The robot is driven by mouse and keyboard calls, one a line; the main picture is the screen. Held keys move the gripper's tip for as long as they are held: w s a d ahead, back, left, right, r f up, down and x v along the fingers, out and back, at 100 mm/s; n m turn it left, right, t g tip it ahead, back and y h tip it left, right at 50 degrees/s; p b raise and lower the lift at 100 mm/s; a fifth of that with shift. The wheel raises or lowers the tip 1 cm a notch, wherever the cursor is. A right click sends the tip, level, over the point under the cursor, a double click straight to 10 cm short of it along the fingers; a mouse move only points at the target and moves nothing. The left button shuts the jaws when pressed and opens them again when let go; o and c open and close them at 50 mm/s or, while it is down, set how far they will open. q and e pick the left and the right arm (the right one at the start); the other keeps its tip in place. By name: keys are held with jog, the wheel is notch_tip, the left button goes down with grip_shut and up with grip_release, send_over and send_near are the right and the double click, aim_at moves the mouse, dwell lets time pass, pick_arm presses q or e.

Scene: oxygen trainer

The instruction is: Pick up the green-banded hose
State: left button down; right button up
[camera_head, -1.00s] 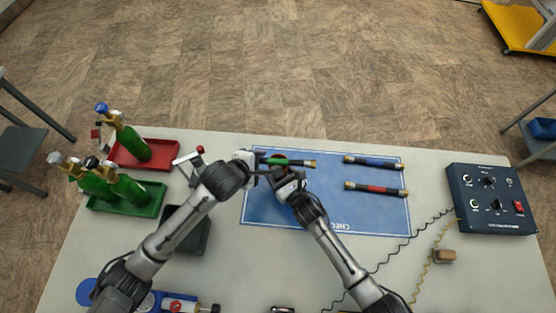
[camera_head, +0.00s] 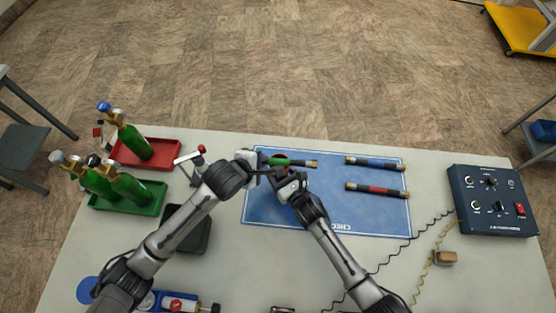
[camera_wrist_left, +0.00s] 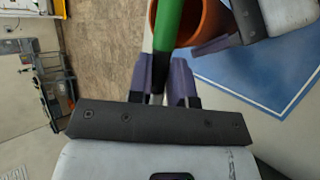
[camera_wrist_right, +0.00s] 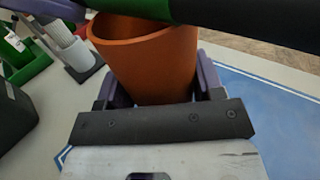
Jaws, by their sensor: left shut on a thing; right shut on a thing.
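The green-banded hose (camera_head: 281,161) is held over the far left part of the blue mat (camera_head: 330,215). My left gripper (camera_head: 263,165) is shut on it near its left end. In the left wrist view the hose's green band (camera_wrist_left: 172,22) runs up from between the purple fingers. My right gripper (camera_head: 279,174) is close beside it, on the near side. The cup is mostly hidden in the head view.
A blue-banded hose (camera_head: 375,162) and a red-banded hose (camera_head: 376,190) lie on the mat's right half. Green cylinders stand at a red tray (camera_head: 170,150) and a green tray (camera_head: 150,203) on the left. A dark control box (camera_head: 490,200) with coiled cables sits right.

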pick_arm(q)
jog(key=shift+r, duration=0.15)
jog(key=d+r+m+t, duration=0.2)
jog(key=r+m, duration=0.8)
jog(key=r, duration=0.1)
jog(key=d+r+m+t, duration=0.1)
jog(key=d+r+m, duration=0.2)
jog(key=r+m, duration=0.7)
notch_tip(320, 180, down, 16)
jog(key=shift+s+a+r+m+t+h, duration=0.2)
jog(key=shift+r+m+t+h, duration=0.1)
jog(key=shift+m+t, duration=0.1)
dwell(1.6)
jog(key=shift+f, duration=0.1)
